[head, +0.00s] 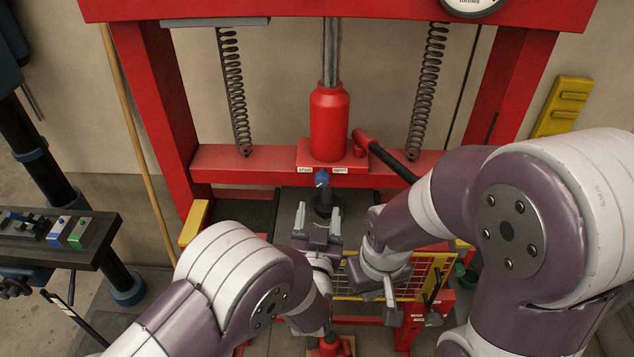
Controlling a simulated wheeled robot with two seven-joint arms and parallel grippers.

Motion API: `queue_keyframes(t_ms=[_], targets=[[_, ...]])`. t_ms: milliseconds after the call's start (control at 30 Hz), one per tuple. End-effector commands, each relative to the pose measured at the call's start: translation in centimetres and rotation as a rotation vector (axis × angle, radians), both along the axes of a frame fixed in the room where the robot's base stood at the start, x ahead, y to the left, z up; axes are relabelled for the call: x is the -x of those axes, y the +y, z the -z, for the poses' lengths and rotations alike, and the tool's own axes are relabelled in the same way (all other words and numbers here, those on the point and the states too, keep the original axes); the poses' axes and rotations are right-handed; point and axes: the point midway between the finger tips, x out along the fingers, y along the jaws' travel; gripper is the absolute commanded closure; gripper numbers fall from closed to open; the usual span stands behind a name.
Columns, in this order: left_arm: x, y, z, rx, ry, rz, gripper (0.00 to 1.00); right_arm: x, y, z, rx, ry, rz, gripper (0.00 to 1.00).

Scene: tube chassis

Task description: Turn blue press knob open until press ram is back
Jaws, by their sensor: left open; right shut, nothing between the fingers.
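The blue press knob (321,179) sits low on the front of the red jack block (318,150), between two small labels that seem to read "shut" and "open". The dark press ram (324,203) shows below the knob, and its lower end is hidden by my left gripper. My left gripper (318,214) is open and empty, with its fingers pointing up just below the knob. I see a gap between the fingers and the knob. My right gripper (391,315) is shut and empty, pointing down in front of the yellow guard, well to the lower right of the knob.
A red socket with a black lever (394,162) sticks out right of the jack. Coil springs (233,95) hang on both sides inside the red press frame (165,110). A yellow mesh guard (350,280) stands low. A dark bench (75,240) is at left.

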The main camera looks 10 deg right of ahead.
Motion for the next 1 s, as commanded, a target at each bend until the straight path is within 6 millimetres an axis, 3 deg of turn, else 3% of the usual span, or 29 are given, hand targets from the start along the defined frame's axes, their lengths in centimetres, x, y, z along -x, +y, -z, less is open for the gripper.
queue_keyframes(t_ms=[100,300,500,733,767,900,1000], targets=[[-3.1,-0.9,-0.5,-0.001,0.0,-0.002,0.39,0.0,0.0,-1.5,0.0,0.0,0.0,1.0],[-6.8,-2.1,-0.3,-0.001,0.002,0.0,0.39,0.0,0.0,-2.5,0.0,0.0,0.0,1.0],[-8.2,-2.6,-0.1,-0.002,0.002,0.002,0.39,0.0,0.0,-2.7,0.0,0.0,0.0,1.0],[-8.3,-2.6,0.0,-0.001,0.002,0.002,0.39,0.0,0.0,-2.7,0.0,0.0,0.0,1.0],[-8.3,-2.6,0.0,-0.001,0.002,0.002,0.45,0.0,0.0,-2.7,0.0,0.0,0.0,1.0],[-8.2,-2.6,0.0,-0.001,0.002,0.002,0.91,0.0,0.0,-2.7,0.0,0.0,0.0,1.0],[-8.2,-2.6,0.0,-0.001,0.002,0.002,0.95,0.0,0.0,-2.7,0.0,0.0,0.0,1.0]])
